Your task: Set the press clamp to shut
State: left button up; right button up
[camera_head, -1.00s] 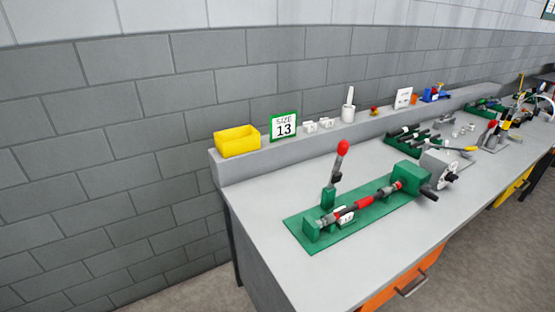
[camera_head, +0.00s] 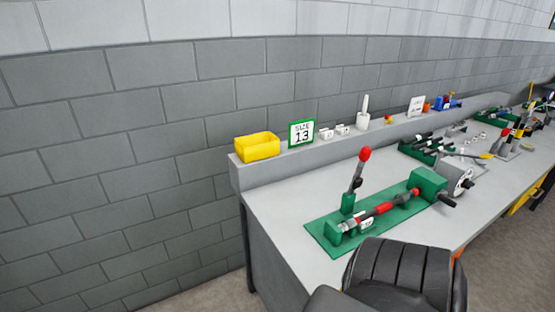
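The press clamp is a green fixture on a green base plate (camera_head: 324,236) on the grey bench. Its lever (camera_head: 359,177), with a red ball knob (camera_head: 365,154), stands up and leans slightly to the right. A red and dark rod-shaped piece (camera_head: 382,209) lies across the fixture, with a small white label (camera_head: 366,223) near its left end. A green block (camera_head: 429,182) and a grey round part (camera_head: 459,177) are at the right end. Neither of my grippers is in view.
A green tray of dark tools (camera_head: 425,147) is farther right.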

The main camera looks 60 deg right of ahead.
aim_at(365, 151)
jog(key=u, duration=0.35)
jog(key=k, duration=1.7)
jog(key=z, duration=3.15)
jog(key=i, duration=2)
jog(key=u, duration=0.3)
